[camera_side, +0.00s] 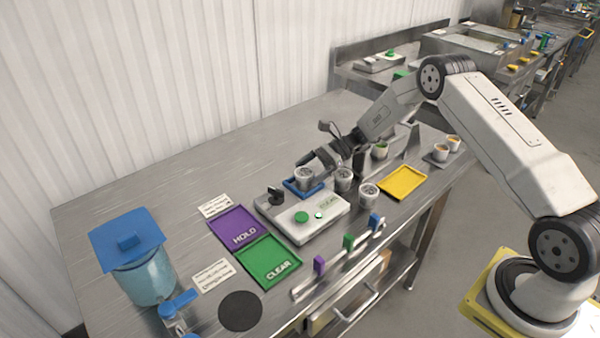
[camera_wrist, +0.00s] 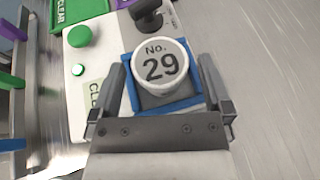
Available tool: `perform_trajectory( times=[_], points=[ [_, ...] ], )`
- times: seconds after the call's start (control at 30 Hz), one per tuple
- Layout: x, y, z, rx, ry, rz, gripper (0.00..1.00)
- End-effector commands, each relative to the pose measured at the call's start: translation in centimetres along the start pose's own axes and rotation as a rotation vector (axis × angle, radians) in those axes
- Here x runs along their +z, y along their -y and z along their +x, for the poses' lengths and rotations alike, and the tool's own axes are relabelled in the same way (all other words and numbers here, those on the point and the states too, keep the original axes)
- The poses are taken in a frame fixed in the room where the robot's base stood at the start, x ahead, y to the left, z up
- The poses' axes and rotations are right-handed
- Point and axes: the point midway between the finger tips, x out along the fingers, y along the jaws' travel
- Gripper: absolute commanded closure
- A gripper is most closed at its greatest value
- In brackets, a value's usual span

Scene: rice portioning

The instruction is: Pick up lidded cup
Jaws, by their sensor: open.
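A white lidded cup marked "No. 29" (camera_wrist: 160,66) stands upright on a blue square pad (camera_wrist: 187,103) at the end of the white scale-like unit. In the side view the cup (camera_side: 303,180) shows on the same blue pad (camera_side: 290,189). My gripper (camera_wrist: 162,72) is open, with one finger on each side of the cup. Visible gaps separate the fingers from the cup. In the side view my gripper (camera_side: 314,162) reaches in just above and behind the cup.
Two similar lidded cups (camera_side: 344,180) (camera_side: 369,194) stand close at the right. The white unit (camera_side: 325,228) has a green button and a black knob. Purple HOLD (camera_side: 232,222) and green CLEAR (camera_side: 268,256) trays lie left; a yellow tray (camera_side: 402,182) lies right. The table's back left is clear.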

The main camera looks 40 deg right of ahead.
Motion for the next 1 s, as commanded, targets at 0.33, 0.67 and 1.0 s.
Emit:
perform_trajectory(
  times=[0.33,0.67,1.0],
  points=[
    [0.0,0.0,1.9,-0.002,-0.003,-0.001,0.0],
    [0.0,0.0,1.9,-0.002,-0.002,-0.001,0.0],
    [0.0,0.0,1.8,-0.002,-0.003,-0.001,0.87]
  ],
)
